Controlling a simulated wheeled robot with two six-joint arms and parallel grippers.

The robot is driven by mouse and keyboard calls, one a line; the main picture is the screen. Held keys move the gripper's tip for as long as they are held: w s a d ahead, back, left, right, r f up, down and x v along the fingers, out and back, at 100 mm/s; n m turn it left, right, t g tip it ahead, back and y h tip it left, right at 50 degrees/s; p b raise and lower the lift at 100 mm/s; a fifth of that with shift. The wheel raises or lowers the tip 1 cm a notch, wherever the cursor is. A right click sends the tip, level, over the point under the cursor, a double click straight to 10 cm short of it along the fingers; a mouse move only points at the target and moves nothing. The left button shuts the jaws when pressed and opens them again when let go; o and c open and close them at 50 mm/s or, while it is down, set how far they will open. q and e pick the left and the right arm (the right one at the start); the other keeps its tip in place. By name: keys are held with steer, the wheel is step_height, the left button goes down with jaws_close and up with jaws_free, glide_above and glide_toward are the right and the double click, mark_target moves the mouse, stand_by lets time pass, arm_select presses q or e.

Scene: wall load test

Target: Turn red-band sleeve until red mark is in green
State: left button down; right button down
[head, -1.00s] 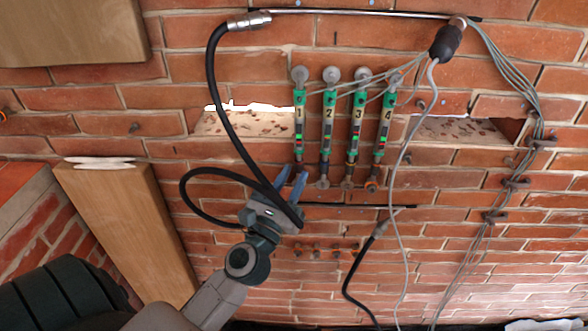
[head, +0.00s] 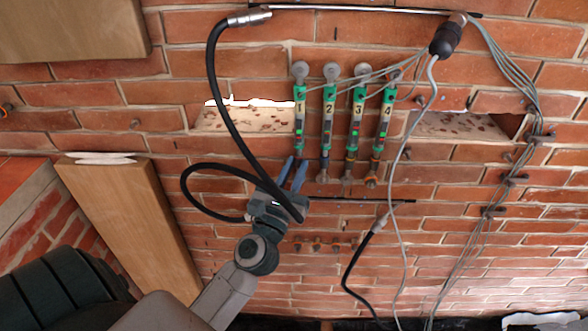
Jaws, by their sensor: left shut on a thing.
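Several slim green-capped units numbered 1 to 4 hang side by side on the brick wall. My left gripper (head: 295,162) is at the lower end of unit 1 (head: 299,108), its blue fingers shut around the sleeve (head: 298,153) there. The fingers hide much of that sleeve, and its band colour and mark are too small to tell. Unit 2 (head: 328,110), unit 3 (head: 357,112) and unit 4 (head: 383,115) stand free to the right. My right gripper is not in view.
A black hose (head: 213,85) loops down in front of the wall to my left wrist. Thin grey cables (head: 396,200) hang at the right, near unit 4. A wooden board (head: 125,215) leans at the left. A dark rod (head: 365,200) runs below the units.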

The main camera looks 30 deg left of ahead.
arm_select(q)
steer(key=n+y, duration=0.1)
steer(key=y, duration=0.1)
steer(key=shift+d+g+y, duration=0.15)
steer(key=shift+g+y, duration=0.15)
steer(key=shift+w+d+n+y, duration=0.1)
steer(key=shift+n+y, duration=0.5)
steer(key=n+g+y+b, duration=0.1)
steer(key=n+g+y, duration=0.1)
steer(key=y, duration=0.1)
steer(key=shift+d+y, duration=0.15)
steer(key=shift+y, duration=0.25)
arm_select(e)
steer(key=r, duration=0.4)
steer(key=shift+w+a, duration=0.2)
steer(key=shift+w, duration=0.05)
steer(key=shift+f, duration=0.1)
arm_select(q)
steer(key=c, duration=1.6)
jaws_free()
steer(key=shift+b, duration=0.3)
